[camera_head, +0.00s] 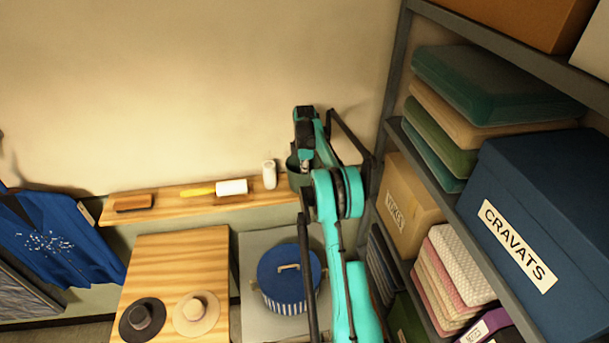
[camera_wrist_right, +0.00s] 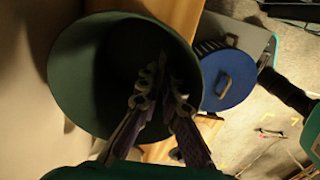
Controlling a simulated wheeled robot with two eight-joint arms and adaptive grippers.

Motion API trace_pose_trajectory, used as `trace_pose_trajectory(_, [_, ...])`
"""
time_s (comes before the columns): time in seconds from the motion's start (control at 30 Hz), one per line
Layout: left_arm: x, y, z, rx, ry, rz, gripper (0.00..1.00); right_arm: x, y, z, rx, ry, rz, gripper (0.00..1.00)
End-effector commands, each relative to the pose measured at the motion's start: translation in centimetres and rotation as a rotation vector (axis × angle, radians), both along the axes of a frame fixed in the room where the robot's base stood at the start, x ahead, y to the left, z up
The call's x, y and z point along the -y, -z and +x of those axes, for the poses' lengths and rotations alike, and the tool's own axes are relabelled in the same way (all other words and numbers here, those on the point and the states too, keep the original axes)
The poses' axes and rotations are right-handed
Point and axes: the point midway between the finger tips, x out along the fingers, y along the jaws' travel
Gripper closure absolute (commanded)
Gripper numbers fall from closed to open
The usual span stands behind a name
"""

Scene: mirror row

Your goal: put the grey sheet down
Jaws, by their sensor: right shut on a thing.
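My right gripper (camera_head: 305,163) points down over the dark green bin (camera_head: 293,173) at the right end of the wooden ledge. In the right wrist view the gripper (camera_wrist_right: 162,78) has its fingertips within the outline of the bin's round mouth (camera_wrist_right: 78,62). It is shut on the grey sheet, of which only a thin, dark edge-on sliver shows between the fingertips (camera_wrist_right: 163,60). The dark inside of the bin makes the sheet's outline hard to tell. My left gripper is out of view.
A lint roller (camera_head: 231,187), a white cylinder (camera_head: 269,174) and a brush (camera_head: 134,203) are on the ledge. Below are two hats (camera_head: 196,312) and a blue lidded basket (camera_head: 284,270). A blue speckled garment (camera_head: 55,240) hangs left. A loaded shelf rack (camera_head: 420,150) stands close on the right.

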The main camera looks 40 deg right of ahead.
Motion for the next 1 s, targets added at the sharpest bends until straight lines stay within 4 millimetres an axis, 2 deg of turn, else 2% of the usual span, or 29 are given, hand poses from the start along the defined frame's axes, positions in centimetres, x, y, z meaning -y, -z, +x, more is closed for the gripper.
trace_pose_trajectory(0.27, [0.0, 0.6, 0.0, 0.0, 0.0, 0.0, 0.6, 0.0, 0.7, 0.0, 0.0, 0.0, 0.0, 1.0])
trace_pose_trajectory(0.33, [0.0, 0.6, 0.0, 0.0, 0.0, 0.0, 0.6, 0.0, 0.6, 0.0, 0.0, 0.0, 0.0, 0.86])
trace_pose_trajectory(0.67, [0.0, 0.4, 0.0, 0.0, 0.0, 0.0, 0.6, 0.0, 0.4, 0.0, 0.0, 0.0, 0.0, 0.86])
trace_pose_trajectory(0.8, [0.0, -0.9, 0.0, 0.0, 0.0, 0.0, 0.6, 0.0, -1.0, 0.0, 0.0, 0.0, 0.0, 0.86])
trace_pose_trajectory(0.87, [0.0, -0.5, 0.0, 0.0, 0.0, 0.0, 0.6, 0.0, -1.8, 0.0, 0.0, 0.0, 0.0, 0.86])
trace_pose_trajectory(1.0, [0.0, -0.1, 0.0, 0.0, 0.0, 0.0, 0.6, 0.0, -5.0, 0.0, 0.0, 0.0, 0.0, 0.86])
